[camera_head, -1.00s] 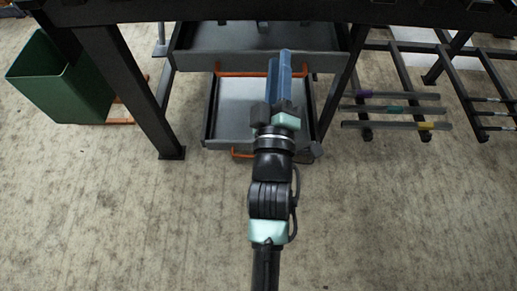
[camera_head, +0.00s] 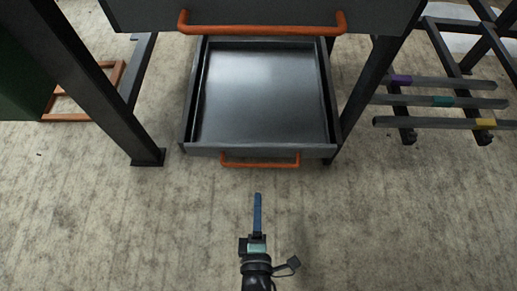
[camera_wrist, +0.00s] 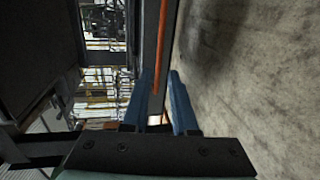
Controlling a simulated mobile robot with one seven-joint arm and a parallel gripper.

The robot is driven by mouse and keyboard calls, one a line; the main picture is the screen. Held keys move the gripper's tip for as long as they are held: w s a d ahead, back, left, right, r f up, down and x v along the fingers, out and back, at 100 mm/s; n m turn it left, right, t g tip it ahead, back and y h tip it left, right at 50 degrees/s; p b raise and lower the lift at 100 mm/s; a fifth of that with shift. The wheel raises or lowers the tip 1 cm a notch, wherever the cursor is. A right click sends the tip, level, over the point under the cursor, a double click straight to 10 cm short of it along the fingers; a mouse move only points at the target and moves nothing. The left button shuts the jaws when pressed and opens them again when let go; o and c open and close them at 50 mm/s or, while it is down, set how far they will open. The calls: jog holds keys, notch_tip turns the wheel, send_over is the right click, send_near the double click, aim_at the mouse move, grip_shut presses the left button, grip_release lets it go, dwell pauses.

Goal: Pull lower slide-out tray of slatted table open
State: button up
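The lower slide-out tray (camera_head: 263,95) is a shallow grey tray, empty, standing out below the upper drawer. Its orange bar handle (camera_head: 260,164) is on its front face. My gripper (camera_head: 257,196) points at this handle from in front, with a visible gap between them in the head view. Its blue fingers are seen edge-on there. In the wrist view the fingers (camera_wrist: 158,75) are spread apart with nothing held. An orange bar (camera_wrist: 160,50) and a grey panel edge run lengthwise in line with the space between them.
The upper drawer (camera_head: 265,12) with its own orange handle (camera_head: 262,28) overhangs the tray. Dark table legs (camera_head: 100,85) stand at both sides. A rack with coloured-band bars (camera_head: 440,101) is at right, a green bin (camera_head: 20,70) at left. The floor in front is clear.

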aim_at(258, 164)
jog(key=b+x, duration=0.7)
jog(key=x, duration=0.5)
jog(key=shift+w, duration=0.4)
grip_shut()
dwell(0.8)
